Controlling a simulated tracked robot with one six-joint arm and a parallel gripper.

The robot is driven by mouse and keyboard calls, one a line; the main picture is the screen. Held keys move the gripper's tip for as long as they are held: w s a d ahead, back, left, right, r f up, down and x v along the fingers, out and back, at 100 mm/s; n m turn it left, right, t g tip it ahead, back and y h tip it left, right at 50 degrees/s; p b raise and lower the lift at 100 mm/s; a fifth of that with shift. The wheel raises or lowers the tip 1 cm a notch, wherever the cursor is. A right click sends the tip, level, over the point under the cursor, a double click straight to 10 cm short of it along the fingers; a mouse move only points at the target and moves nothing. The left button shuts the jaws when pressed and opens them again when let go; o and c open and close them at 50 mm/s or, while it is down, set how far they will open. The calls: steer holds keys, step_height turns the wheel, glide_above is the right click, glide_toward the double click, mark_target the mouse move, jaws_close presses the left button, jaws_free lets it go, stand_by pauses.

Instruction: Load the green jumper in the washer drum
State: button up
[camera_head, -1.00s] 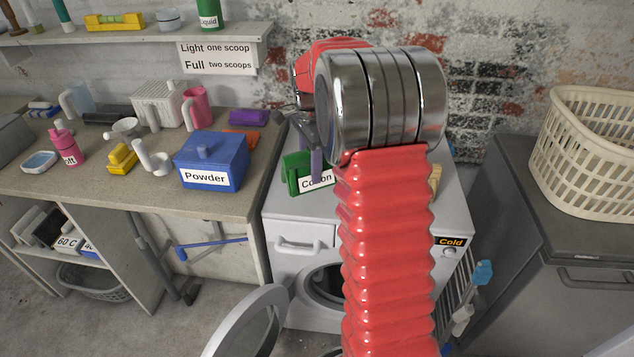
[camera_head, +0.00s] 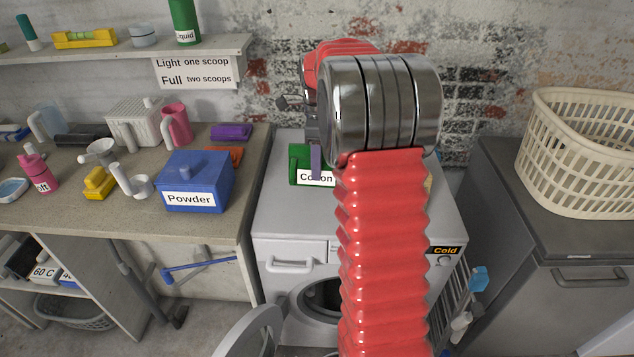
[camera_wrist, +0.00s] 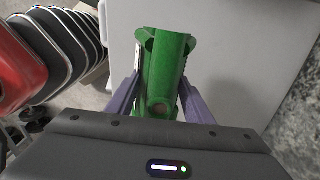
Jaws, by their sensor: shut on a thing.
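The green jumper (camera_head: 298,165), with a white label partly reading "Cotton", is at the washer's top in the head view. It also shows in the wrist view (camera_wrist: 165,70) as a stiff green shape with a flared end. My gripper (camera_head: 316,162) is shut on it, with a purple finger on each side in the wrist view (camera_wrist: 160,98). I cannot tell whether the jumper touches the washer top. The white washer (camera_head: 285,225) stands below. Its round door (camera_head: 252,333) hangs open to the left, and the drum opening (camera_head: 318,298) is partly hidden by my red arm.
The bench at left holds a blue Powder box (camera_head: 195,180), a pink bottle (camera_head: 38,172) and cups. A cream basket (camera_head: 570,160) stands on the grey cabinet (camera_head: 500,190) at right. The open door swings out over the floor in front of the washer.

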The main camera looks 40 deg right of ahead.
step_height(320, 180, down, 9)
steer(key=shift+r, duration=0.1)
stand_by(0.3)
steer(key=o, duration=1.5)
steer(key=shift+f, duration=0.25)
steer(key=shift+r, duration=0.15)
step_height(320, 180, up, 13)
steer(key=shift+r, duration=0.2)
steer(key=shift+s, duration=0.1)
